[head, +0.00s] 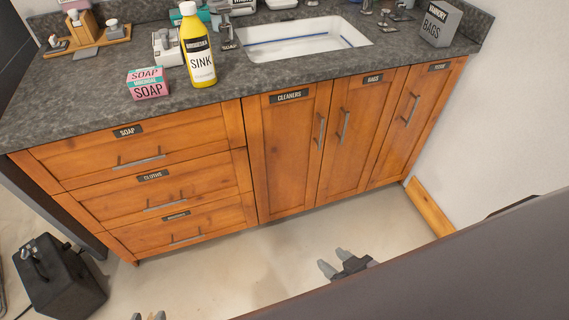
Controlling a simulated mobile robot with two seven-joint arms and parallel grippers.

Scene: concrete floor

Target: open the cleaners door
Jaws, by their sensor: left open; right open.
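The cleaners door (287,155) is an orange wooden cabinet door below the sink, with a dark label reading CLEANERS at its top. It is closed. Its upright metal handle (321,133) is near its right edge. My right gripper (333,261) is open and empty, low in front of the cabinet and apart from the door. My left gripper (148,316) is open at the bottom edge, left of the door; only its fingertips show.
The bags door (352,140) and a third door (412,120) are closed on the right. Closed drawers (140,150) are on the left. A yellow bottle (200,62) and a pink soap box (148,85) stand on the counter. A black box (60,285) sits on the floor.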

